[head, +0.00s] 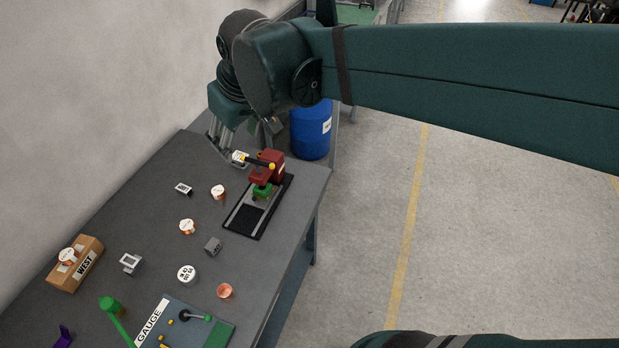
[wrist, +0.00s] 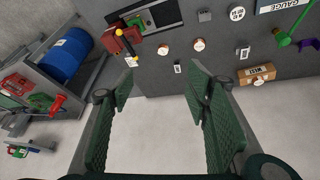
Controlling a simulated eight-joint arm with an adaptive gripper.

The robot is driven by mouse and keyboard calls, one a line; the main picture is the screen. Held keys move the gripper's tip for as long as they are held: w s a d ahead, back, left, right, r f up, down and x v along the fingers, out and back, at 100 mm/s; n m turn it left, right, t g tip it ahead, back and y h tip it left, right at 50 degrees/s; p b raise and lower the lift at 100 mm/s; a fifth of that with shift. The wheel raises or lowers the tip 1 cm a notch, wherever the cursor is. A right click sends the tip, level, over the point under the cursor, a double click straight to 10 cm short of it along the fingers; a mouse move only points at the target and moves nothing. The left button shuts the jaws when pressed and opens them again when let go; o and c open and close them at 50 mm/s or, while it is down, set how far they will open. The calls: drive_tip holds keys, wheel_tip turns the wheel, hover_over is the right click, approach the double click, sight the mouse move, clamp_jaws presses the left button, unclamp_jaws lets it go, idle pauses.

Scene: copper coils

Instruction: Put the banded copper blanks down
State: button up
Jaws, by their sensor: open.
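Small copper blanks with pale tops stand on the grey table. One blank (head: 218,191) is near the press, and another blank (head: 187,227) is nearer the table's middle. A third (head: 68,256) sits on the cardboard WEST box (head: 77,270). A plain-looking copper piece (head: 225,291) is near the right edge. The two middle blanks also show in the wrist view, the first (wrist: 163,50) and the second (wrist: 198,44). My gripper (wrist: 160,88) is open and empty, with its fingers wide apart. In the head view it is above the table's far end, apart from every blank.
A red and green press (head: 268,170) on a black base stands at the far right of the table. A grey block (head: 213,246), white marked disc (head: 187,274), small frame (head: 130,263) and GAUGE board (head: 180,325) lie nearer. A blue barrel (head: 311,130) stands beyond.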

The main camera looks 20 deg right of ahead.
drive_tip(key=s+d+f+m+t+h, duration=0.1)
drive_tip(key=s+d+f+m+t, duration=0.1)
drive_tip(key=s+d+f+m, duration=0.2)
drive_tip(key=s+d+f, duration=0.3)
drive_tip(key=s+d, duration=0.5)
drive_tip(key=s, duration=0.2)
drive_tip(key=shift+s+d+m, duration=0.2)
drive_tip(key=shift+s+m, duration=0.15)
drive_tip(key=shift+m, duration=0.05)
